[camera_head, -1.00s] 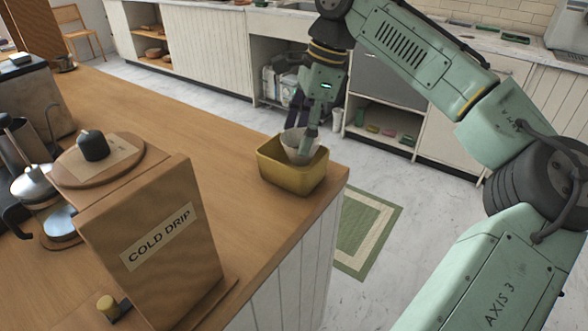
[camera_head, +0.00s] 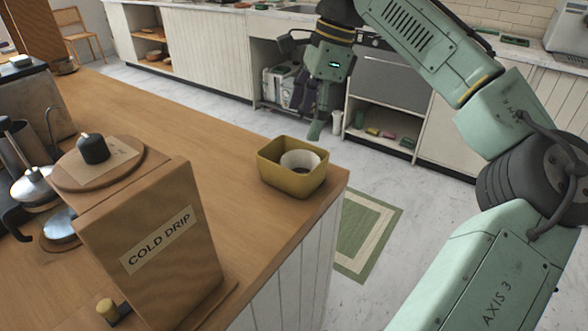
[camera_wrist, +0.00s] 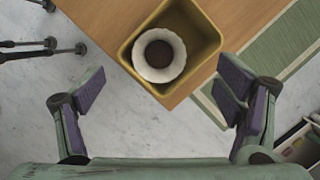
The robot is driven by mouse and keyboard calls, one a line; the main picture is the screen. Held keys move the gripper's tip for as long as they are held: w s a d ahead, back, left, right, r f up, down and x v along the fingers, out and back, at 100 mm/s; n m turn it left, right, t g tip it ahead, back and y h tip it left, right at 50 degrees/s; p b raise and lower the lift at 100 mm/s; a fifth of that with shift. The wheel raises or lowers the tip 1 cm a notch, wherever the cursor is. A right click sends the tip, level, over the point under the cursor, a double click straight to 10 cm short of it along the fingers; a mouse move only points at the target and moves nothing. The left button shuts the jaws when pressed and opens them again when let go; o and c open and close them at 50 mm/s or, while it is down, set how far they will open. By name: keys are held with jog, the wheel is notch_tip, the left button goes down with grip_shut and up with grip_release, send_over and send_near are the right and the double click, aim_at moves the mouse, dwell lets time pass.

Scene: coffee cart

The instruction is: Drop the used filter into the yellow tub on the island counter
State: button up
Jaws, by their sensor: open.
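The used filter (camera_head: 300,159) is a white paper cup with dark grounds inside. It sits in the yellow tub (camera_head: 279,183) near the corner of the wooden island counter. In the wrist view the filter (camera_wrist: 159,55) stands upright with its opening up, inside the walls of the tub (camera_wrist: 208,37). My gripper (camera_head: 312,125) is above and beyond the tub, apart from both. In the wrist view my gripper (camera_wrist: 160,100) has its two purple-padded fingers spread wide with nothing between them.
A brown COLD DRIP box (camera_head: 150,235) stands on the counter (camera_head: 150,115) at the near left, with kettles beside it. A green-bordered rug (camera_head: 366,230) lies on the floor past the counter edge. Shelved cabinets (camera_head: 190,45) line the back.

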jog(key=v, duration=0.8)
